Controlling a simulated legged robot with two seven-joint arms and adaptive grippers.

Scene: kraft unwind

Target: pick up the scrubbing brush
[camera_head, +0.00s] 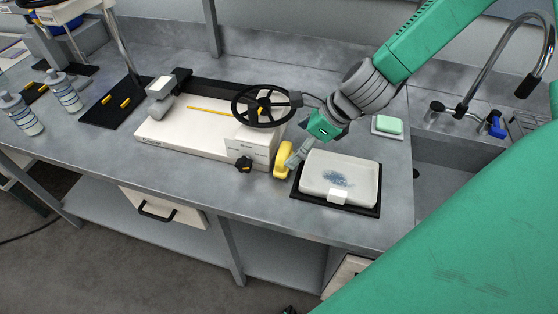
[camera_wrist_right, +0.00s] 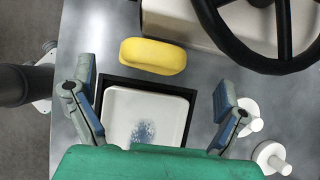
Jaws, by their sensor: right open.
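A yellow rounded block (camera_head: 283,159), the only brush-like thing I can make out, rests on the grey bench between the white machine and the white tray; I see no bristles on it. In the right wrist view the yellow block (camera_wrist_right: 153,56) lies crosswise, beyond the fingertips. My left gripper is not in view.
The white tray (camera_head: 352,170) with a blue smudge sits on a black mat. The white machine (camera_head: 190,132) with a black handwheel (camera_head: 263,106) stands to the left. A green block (camera_head: 388,125) lies on a dish near the sink. Bottles (camera_head: 65,92) stand far left. The front bench strip is clear.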

